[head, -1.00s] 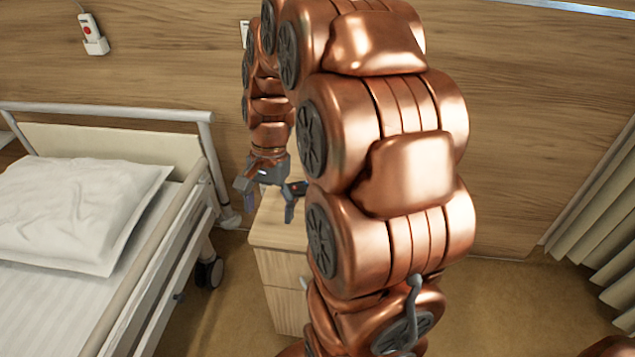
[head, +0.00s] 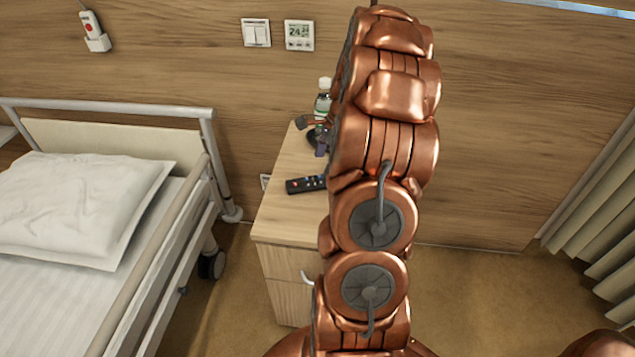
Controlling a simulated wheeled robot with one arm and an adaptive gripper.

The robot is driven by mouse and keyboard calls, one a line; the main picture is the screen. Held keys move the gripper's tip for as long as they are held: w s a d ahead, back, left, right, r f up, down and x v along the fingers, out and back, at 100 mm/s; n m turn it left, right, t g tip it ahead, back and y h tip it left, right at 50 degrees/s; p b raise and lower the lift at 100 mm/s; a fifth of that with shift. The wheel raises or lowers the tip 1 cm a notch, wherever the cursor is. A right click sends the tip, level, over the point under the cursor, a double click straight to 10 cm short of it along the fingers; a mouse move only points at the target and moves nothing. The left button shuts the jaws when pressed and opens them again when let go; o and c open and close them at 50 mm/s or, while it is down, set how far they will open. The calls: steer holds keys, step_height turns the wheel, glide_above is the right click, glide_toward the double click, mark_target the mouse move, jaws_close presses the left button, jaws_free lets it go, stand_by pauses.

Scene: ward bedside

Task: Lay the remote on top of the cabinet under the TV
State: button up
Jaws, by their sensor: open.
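The remote (head: 305,185), black with coloured buttons, lies on the wooden top of the bedside cabinet (head: 283,223). Its right end is hidden behind my arm. My gripper (head: 312,137) is mostly hidden by my arm. One grey finger and a small dark part show above the cabinet top, farther back than the remote. It is open and appears apart from the remote. Neither a TV nor a cabinet under one is in view.
A clear bottle (head: 323,98) with a white cap stands at the back of the bedside cabinet, close to my gripper. A bed (head: 128,280) with a white pillow (head: 75,205) is at the left. Carpet shows to the right, with a curtain (head: 600,230) at the edge.

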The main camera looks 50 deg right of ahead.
mark_target(318, 181)
steer(key=shift+p+x, duration=0.3)
steer(key=shift+x, duration=2.4)
steer(key=shift+s, duration=0.1)
steer(key=c, duration=1.4)
